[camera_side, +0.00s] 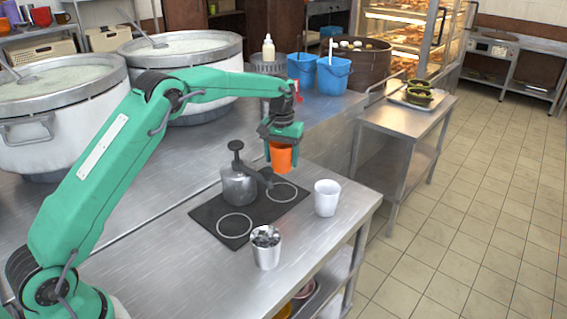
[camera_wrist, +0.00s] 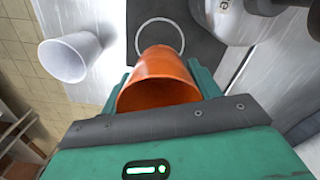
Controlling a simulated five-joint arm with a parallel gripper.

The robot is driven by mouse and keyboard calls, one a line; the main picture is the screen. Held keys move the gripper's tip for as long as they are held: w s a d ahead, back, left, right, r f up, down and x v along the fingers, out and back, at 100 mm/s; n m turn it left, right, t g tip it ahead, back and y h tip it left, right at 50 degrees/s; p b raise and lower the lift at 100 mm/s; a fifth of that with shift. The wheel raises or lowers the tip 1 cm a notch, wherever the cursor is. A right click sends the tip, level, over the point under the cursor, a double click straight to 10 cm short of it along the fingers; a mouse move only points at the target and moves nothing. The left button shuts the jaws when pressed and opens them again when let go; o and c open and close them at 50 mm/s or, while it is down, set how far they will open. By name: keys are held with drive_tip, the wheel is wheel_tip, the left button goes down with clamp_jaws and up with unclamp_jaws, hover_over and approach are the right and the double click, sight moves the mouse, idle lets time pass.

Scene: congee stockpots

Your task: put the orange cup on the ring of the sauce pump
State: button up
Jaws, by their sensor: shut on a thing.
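My gripper (camera_side: 281,138) is shut on the orange cup (camera_side: 281,158) and holds it upright in the air above the counter, near the right part of the dark mat (camera_side: 258,215). In the wrist view the orange cup (camera_wrist: 158,82) sits between the green fingers. The grey sauce pump (camera_side: 238,184) stands on the mat, left of the cup, its spout pointing right. One pale ring (camera_side: 296,186) lies right of the pump. A second ring (camera_side: 235,234) lies in front of it. In the wrist view a ring (camera_wrist: 139,34) shows just beyond the cup, partly hidden by it.
A white cup (camera_side: 327,198) stands on the counter just right of the mat. A metal cup with dark contents (camera_side: 267,252) stands at the mat's front. Large stockpots (camera_side: 55,115) and blue tubs (camera_side: 333,76) stand behind. The counter's right edge is close to the white cup.

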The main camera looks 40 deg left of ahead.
sight(282, 144)
drive_tip(key=shift+f, duration=1.65)
drive_tip(key=shift+f, duration=2.5)
drive_tip(key=shift+f, duration=0.1)
drive_tip(key=o, duration=1)
wheel_tip(282, 144, up, 12)
drive_tip(key=shift+f, duration=0.15)
drive_tip(key=shift+r, duration=0.3)
